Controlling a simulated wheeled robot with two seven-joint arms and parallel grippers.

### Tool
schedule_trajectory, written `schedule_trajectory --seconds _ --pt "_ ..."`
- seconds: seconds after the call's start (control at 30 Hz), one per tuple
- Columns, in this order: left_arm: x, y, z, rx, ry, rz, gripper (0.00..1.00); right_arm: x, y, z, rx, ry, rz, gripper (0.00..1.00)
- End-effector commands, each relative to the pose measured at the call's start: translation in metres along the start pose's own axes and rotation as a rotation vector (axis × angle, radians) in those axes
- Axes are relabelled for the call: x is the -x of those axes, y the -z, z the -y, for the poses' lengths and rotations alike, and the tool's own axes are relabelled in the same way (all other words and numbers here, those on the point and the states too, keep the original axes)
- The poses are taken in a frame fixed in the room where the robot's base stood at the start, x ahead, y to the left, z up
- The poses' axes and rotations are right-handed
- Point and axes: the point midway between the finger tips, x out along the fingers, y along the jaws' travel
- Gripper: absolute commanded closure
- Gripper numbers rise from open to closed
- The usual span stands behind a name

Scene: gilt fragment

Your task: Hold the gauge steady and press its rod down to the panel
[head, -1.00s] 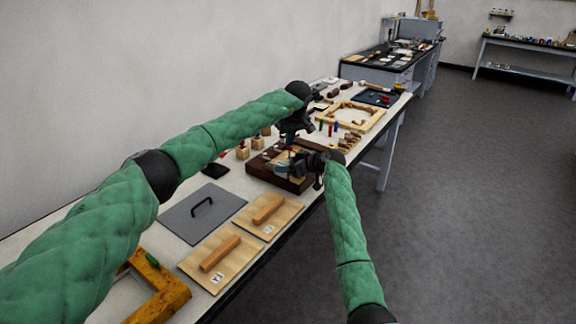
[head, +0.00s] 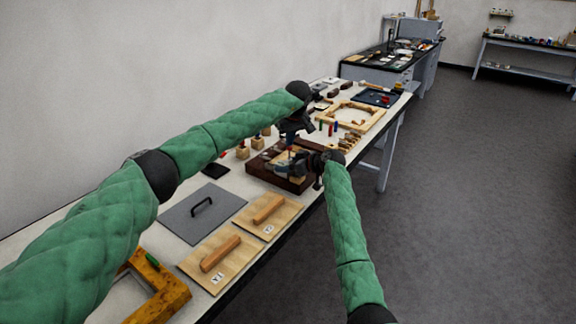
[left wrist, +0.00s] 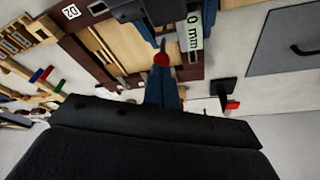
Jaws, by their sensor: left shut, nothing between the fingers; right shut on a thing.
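The gauge shows in the left wrist view as a pale display (left wrist: 195,30) reading "0 mm", beside a thin rod with a red cap (left wrist: 161,59). My right gripper (head: 289,168) is shut on the gauge, over the dark wooden frame. My left gripper (head: 290,143) is above it, shut and empty. Its blue fingers (left wrist: 162,88) end right at the red cap; whether they touch it I cannot tell. The light wood panel (left wrist: 117,40) lies inside the dark frame (left wrist: 80,55). The rod's lower end and its gap to the panel are hidden.
A grey plate with a black handle (head: 203,214) and two wooden boards with grips (head: 222,262) lie nearer on the table. Small wooden blocks (head: 243,152) stand left of the frame. A light wooden frame (head: 352,116) lies beyond. Open floor is to the right.

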Motion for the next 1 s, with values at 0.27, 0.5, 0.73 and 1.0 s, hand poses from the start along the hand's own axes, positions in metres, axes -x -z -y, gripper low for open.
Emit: schedule_trajectory --seconds 0.27,0.5,0.73,1.0 --pt "0.0 0.0 0.0 0.0 0.0 0.0 1.0 0.0 -0.001 0.0 0.0 0.0 0.001 0.62" --pt "-0.001 0.0 0.0 0.0 0.0 0.0 1.0 0.0 -0.001 0.0 0.0 0.0 0.001 0.62" --pt "-0.005 -0.002 0.0 0.0 0.0 0.0 1.0 0.0 -0.001 0.0 0.0 0.0 0.001 0.62" --pt "-0.011 -0.003 0.0 0.0 0.0 0.0 1.0 0.0 -0.001 0.0 0.0 0.0 0.001 0.62"
